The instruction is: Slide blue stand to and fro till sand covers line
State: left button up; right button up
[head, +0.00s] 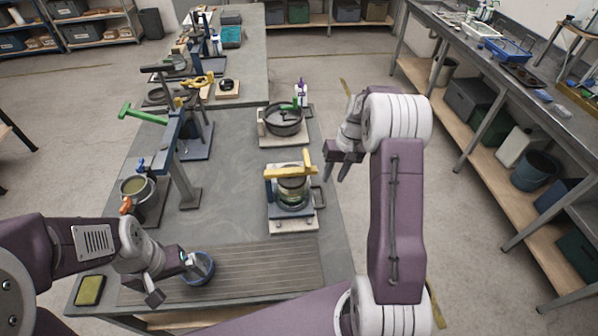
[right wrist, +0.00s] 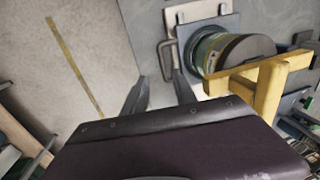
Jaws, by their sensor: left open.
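The blue stand (head: 273,212) is at the right side of the table, with a grey loop handle (head: 319,198) on its right. A round glass vessel (head: 292,198) stands on it under a yellow bar (head: 290,171). In the right wrist view the handle (right wrist: 167,52), the vessel (right wrist: 207,50) and the yellow bar (right wrist: 262,80) show at upper right. I cannot make out sand or a line. My right gripper (head: 336,172) is open and empty, above and right of the handle, apart from it. My left gripper (head: 171,281) is open at the front left, beside a blue bowl (head: 207,266).
A black pan (head: 283,121) on a pale base stands behind the stand. A green-handled lever frame (head: 175,145) and a pot (head: 137,187) stand on the left. A ribbed mat (head: 255,268) lies in front, with a yellow-green pad (head: 89,290) beside it. The table's middle is clear.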

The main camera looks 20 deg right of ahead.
jog(key=w, duration=0.3)
jog(key=p, duration=0.1)
send_over(323, 193)
jog(key=d, duration=0.1)
notch_tip(323, 193, down, 4)
jog(key=f, duration=0.5)
jog(key=shift+w+a+p, duration=0.2)
jog(key=shift+a+p, duration=0.1)
jog(key=shift+p, duration=0.1)
pick_arm(q)
jog(key=shift+w+a+r, duration=0.1)
jog(key=shift+w+r, duration=0.15)
jog(key=shift+r, duration=0.25)
jog(key=shift+w+a+r, duration=0.1)
jog(key=shift+w+r, duration=0.1)
jog(key=shift+r, duration=0.3)
pick_arm(e)
jog(key=shift+s, duration=0.15)
jog(key=shift+c, duration=0.5)
grip_shut()
jog(key=shift+d, duration=0.1)
